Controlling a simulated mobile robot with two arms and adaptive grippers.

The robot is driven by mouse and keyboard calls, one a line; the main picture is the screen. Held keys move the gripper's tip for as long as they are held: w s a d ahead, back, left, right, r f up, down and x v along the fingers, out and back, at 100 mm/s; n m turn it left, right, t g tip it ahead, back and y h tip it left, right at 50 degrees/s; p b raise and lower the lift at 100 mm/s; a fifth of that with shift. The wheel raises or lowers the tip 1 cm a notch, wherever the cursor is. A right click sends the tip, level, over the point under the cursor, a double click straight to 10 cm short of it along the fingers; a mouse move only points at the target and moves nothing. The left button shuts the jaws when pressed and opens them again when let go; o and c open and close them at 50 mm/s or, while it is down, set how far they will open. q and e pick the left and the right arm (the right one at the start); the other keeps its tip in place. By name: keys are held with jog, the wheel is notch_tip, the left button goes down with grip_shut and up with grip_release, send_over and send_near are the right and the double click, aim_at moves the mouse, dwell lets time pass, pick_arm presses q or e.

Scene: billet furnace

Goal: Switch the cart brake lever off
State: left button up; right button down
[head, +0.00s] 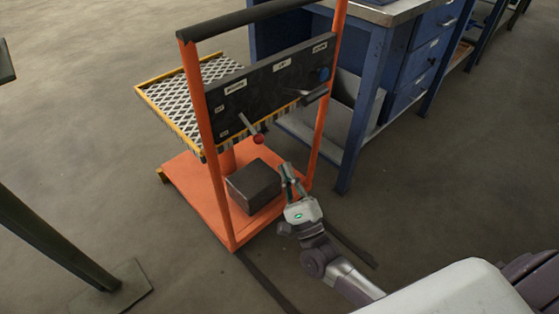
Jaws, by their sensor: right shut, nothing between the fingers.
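The orange cart (193,188) stands in the middle of the head view. Its dark panel (275,88) carries a thin metal lever with a red ball knob (258,139), which points down and to the right. A second lever with a dark grip (315,95) sticks out at the panel's right side. The small labels are too small to read, so I cannot tell which lever is the brake. My right gripper (287,171) is shut and empty, below and right of the red knob, apart from it. My left gripper is not in view.
A dark block (253,187) lies on the cart's base, close to my right gripper. A blue workbench (362,110) stands behind right. A dark post (52,238) rises at lower left. Open floor lies left of the cart.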

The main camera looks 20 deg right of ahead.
aim_at(251, 128)
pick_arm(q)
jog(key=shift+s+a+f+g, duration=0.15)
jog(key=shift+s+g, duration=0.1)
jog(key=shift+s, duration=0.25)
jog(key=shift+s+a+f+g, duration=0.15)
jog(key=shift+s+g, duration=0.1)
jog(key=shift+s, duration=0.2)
pick_arm(e)
jog(key=w+a+r, duration=0.3)
jog(key=w+r, duration=0.1)
jog(key=r, duration=0.2)
jog(key=shift+w, duration=0.4)
pick_arm(q)
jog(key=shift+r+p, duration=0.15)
jog(key=shift+p, duration=0.25)
pick_arm(e)
jog(key=shift+r, duration=0.15)
